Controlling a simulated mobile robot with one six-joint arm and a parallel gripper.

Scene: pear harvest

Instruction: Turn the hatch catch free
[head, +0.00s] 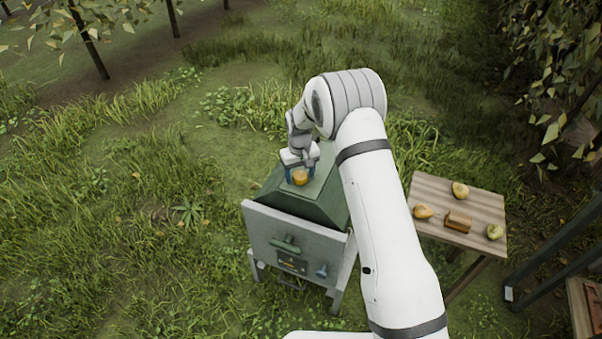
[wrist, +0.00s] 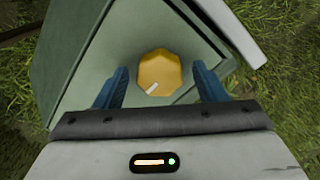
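The hatch catch is a yellow, many-sided knob (head: 300,177) on the sloped green lid (head: 265,205) of a grey box on legs. In the wrist view the knob (wrist: 159,70) shows a short white mark near its lower left edge. My gripper (head: 300,176) is over the lid with its blue fingers on either side of the knob. In the wrist view my gripper (wrist: 158,84) is open, with a gap between each finger and the knob. Neither finger appears to touch it.
A wooden table (head: 470,200) at right holds several pears and a small brown block (head: 458,221). Grass surrounds the box, open at left. Dark beams stand at far right.

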